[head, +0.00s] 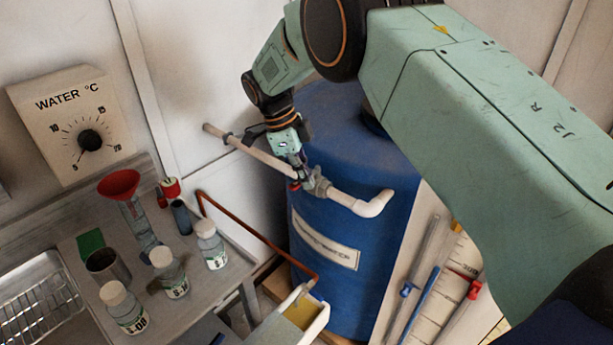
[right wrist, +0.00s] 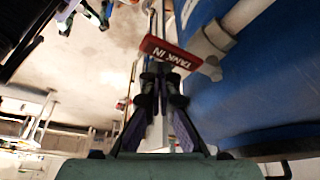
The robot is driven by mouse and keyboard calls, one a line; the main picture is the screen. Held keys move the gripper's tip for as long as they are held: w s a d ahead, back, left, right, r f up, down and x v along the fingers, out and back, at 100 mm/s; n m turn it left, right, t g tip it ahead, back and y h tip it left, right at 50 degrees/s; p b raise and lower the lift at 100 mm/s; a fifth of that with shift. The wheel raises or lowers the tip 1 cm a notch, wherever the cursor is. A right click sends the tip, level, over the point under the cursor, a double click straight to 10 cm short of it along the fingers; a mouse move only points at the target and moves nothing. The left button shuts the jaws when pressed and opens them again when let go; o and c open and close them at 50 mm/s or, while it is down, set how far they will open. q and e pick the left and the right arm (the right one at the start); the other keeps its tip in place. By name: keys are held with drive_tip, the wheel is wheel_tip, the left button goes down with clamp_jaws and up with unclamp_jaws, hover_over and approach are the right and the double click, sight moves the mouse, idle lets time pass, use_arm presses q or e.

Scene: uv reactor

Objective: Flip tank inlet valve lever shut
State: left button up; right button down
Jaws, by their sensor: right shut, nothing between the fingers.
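The tank inlet valve (head: 319,185) is a grey fitting on the pale pipe at the blue tank (head: 345,240). Its red lever (right wrist: 172,54) is lettered "TANK IN" and lies tilted across the right wrist view, just beyond the fingertips. In the head view only a small bit of red shows at the valve, mostly hidden by the gripper. My right gripper (right wrist: 163,82) is shut and empty, with its tips close to the lever; I cannot tell whether they touch. In the head view the right gripper (head: 298,172) reaches down to the valve from above. My left gripper is not in view.
The pale pipe (head: 352,201) runs from the wall side past the valve to a white elbow. A bench at left holds several bottles (head: 211,245) and a red funnel (head: 119,184). An orange-brown tube (head: 252,233) crosses between bench and tank. Rods with clips stand at right.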

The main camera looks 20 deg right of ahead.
drive_tip(key=shift+w+a, duration=0.2)
drive_tip(key=shift+d, duration=0.1)
drive_tip(key=v, duration=1.2)
drive_tip(key=shift+s, duration=0.1)
drive_tip(key=shift+s+d, duration=0.15)
drive_tip(key=shift+d, duration=0.1)
drive_tip(key=shift+s, duration=0.1)
